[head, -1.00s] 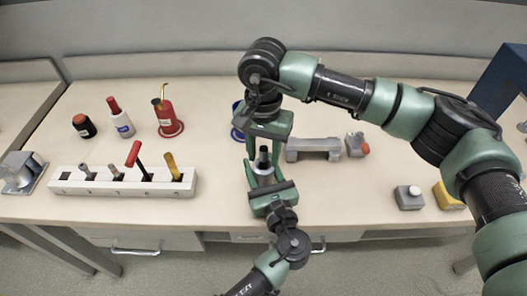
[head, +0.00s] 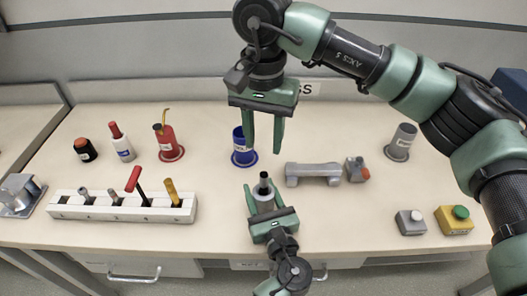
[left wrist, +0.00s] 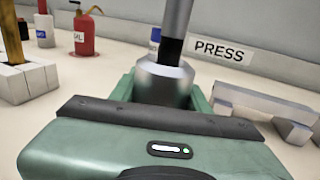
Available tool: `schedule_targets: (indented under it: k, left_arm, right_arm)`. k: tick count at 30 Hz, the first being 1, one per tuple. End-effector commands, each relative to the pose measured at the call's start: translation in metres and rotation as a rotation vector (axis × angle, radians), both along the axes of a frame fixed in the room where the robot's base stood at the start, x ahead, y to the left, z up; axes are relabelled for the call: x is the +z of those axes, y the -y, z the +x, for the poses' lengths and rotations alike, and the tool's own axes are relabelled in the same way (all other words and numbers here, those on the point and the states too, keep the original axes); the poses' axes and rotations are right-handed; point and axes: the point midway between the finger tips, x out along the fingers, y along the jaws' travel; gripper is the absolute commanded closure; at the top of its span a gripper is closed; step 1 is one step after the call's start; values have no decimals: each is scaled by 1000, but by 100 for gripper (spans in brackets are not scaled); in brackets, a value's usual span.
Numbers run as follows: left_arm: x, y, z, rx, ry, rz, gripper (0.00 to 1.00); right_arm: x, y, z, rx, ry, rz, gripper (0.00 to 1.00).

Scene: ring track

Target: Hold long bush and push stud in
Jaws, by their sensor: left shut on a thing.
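The long bush (head: 263,200) is a grey metal sleeve, upright between the fingers of my left gripper (head: 263,197), which is shut on it above the bench. The bush's wide body with a sloped shoulder shows in the left wrist view (left wrist: 163,85). The stud (head: 264,181) stands upright out of the bush's top; its black band and grey shaft also show in the left wrist view (left wrist: 173,46). How deep it sits inside is hidden. My right gripper (head: 264,150) is open and empty, fingers pointing down, above and apart from the stud.
A blue cup (head: 239,150) stands behind, a grey press block (head: 313,170) to the right. A white rack (head: 90,208) with several tools is at left, bottles and a red oil can (head: 167,143) behind it. A yellow button box (head: 455,222) is front right.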

Motion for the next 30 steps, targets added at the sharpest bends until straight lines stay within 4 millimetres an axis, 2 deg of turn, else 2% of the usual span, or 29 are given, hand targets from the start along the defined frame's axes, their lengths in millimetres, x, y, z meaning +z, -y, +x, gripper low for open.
schedule_targets:
  k: [13, 14, 16, 26, 30]
  left_arm:
    - [-1, 0, 0, -1, -2, -1, 72]
    - [-1, 0, 0, -1, -2, -1, 48]
    - [-1, 0, 0, -1, -2, -1, 28]
    - [0, 0, -1, 0, -1, 0, 28]
    - [-1, 4, -12, -1, -3, -1, 28]
  right_arm:
    - [4, 0, 0, 0, 0, -1, 60]
    - [4, 0, 0, 0, 0, -1, 60]
    - [4, 0, 0, 0, 0, -1, 60]
    - [4, 0, 0, 0, 0, -1, 60]
    - [4, 0, 0, 0, 0, -1, 60]
